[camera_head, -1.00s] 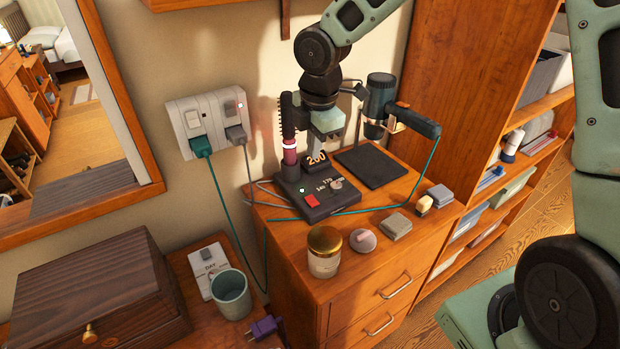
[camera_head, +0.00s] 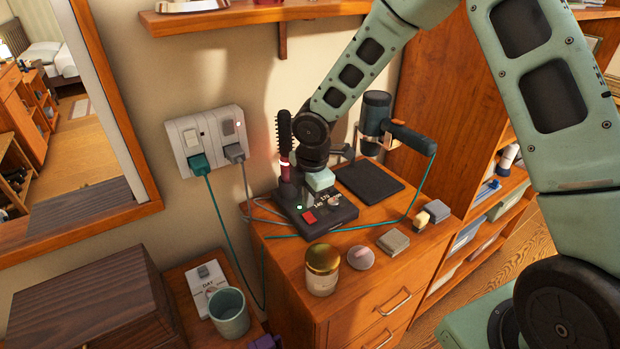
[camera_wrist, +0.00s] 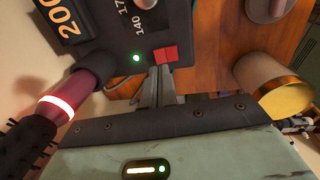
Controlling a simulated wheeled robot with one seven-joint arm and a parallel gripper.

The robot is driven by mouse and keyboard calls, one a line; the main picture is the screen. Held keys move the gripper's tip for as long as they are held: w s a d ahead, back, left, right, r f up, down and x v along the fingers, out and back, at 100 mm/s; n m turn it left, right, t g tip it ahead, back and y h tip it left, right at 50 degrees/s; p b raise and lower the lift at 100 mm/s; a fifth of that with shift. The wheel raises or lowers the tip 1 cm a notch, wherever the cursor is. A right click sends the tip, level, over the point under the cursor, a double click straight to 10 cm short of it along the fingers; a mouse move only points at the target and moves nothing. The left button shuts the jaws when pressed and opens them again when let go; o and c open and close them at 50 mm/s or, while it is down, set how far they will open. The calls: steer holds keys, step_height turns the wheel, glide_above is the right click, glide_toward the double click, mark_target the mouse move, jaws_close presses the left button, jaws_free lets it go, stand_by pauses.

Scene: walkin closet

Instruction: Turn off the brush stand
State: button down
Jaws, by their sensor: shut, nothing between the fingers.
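The brush stand (camera_head: 335,211) is a dark block on the wooden cabinet, holding an upright round brush (camera_head: 285,140) with a lit ring. Its top has a red switch (camera_head: 309,217), a dial (camera_head: 334,200) and a lit green lamp (camera_head: 299,208). The stand also shows upside down in the wrist view (camera_wrist: 190,80). My gripper (camera_wrist: 160,72) is shut and empty, its fingertips right at the edge of the red switch (camera_wrist: 166,54); I cannot tell whether they touch. In the head view the pale gripper body (camera_head: 320,180) is over the stand and the fingertips are hard to make out.
A wall socket (camera_head: 206,140) with two plugs and a small red light is at the left. A gold-lidded jar (camera_head: 322,270), a round pink-topped item (camera_head: 361,257) and small blocks stand in front. A dark hairdryer (camera_head: 390,125) hangs behind a black mat (camera_head: 370,182).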

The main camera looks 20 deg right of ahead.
mark_target(310, 219)
steer(key=shift+w+f, duration=0.15)
steer(key=shift+f, duration=0.8)
steer(key=shift+w+f, duration=0.1)
steer(key=shift+f, duration=0.8)
steer(key=shift+f, duration=0.25)
steer(key=shift+s, duration=0.2)
steer(key=shift+s, duration=0.4)
steer(key=shift+s+d, duration=0.1)
steer(key=shift+s, duration=0.1)
steer(key=shift+r, duration=0.1)
